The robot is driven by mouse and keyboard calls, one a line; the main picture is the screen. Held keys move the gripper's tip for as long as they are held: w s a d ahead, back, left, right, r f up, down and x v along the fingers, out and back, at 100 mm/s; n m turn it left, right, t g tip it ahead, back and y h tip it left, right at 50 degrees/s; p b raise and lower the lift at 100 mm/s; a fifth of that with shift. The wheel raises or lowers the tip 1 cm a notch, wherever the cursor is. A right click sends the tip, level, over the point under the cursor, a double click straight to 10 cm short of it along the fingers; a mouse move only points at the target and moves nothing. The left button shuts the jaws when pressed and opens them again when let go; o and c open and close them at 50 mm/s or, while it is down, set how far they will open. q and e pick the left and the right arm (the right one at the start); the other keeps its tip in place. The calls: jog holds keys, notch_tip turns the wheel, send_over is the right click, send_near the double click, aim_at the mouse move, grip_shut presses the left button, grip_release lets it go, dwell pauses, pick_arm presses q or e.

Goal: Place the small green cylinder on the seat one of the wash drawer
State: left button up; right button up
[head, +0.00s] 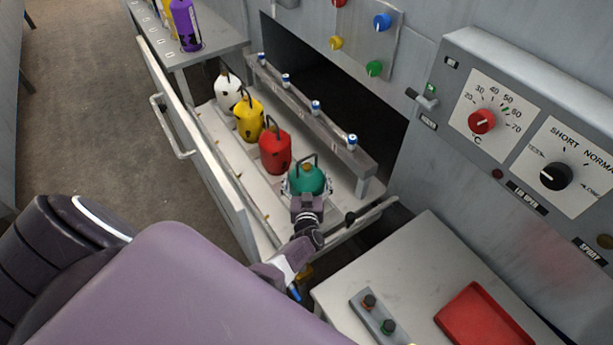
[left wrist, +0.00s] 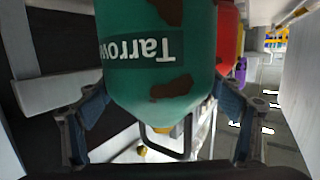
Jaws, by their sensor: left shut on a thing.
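The small green cylinder (head: 306,179) is at the near end of the open wash drawer (head: 190,124), in line with the other cylinders there. It has a dark wire handle and brown patches. My left gripper (head: 306,192) is shut on it, with a finger on either side. In the left wrist view the green cylinder (left wrist: 160,75) fills the middle between the fingers of my left gripper (left wrist: 160,122). I cannot tell whether its base touches the drawer floor. The seat under it is hidden. My right gripper is not in view.
A red cylinder (head: 274,151), a yellow one (head: 248,121) and a white one (head: 228,91) stand in the drawer. A grey bar with blue-topped nozzles (head: 316,106) runs beside them. A side table (head: 420,270) with a red tray (head: 484,318) lies at right.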

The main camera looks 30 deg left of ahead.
aim_at(306, 187)
pick_arm(q)
jog(key=o, duration=1.8)
jog(key=shift+o, duration=1.1)
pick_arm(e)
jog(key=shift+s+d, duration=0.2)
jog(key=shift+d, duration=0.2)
pick_arm(q)
jog(key=shift+r, duration=0.15)
jog(key=shift+s+d+p, duration=0.2)
jog(key=shift+s+p, duration=0.1)
jog(key=p+v, duration=0.1)
jog(key=v, duration=0.5)
jog(key=shift+s+d+r, duration=0.1)
jog(key=shift+s+d, duration=0.05)
jog(key=shift+s, duration=0.2)
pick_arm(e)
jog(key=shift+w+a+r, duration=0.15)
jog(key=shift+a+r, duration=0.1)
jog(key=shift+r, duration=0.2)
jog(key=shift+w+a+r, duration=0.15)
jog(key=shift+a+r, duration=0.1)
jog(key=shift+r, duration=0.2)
pick_arm(q)
jog(key=shift+r, duration=0.1)
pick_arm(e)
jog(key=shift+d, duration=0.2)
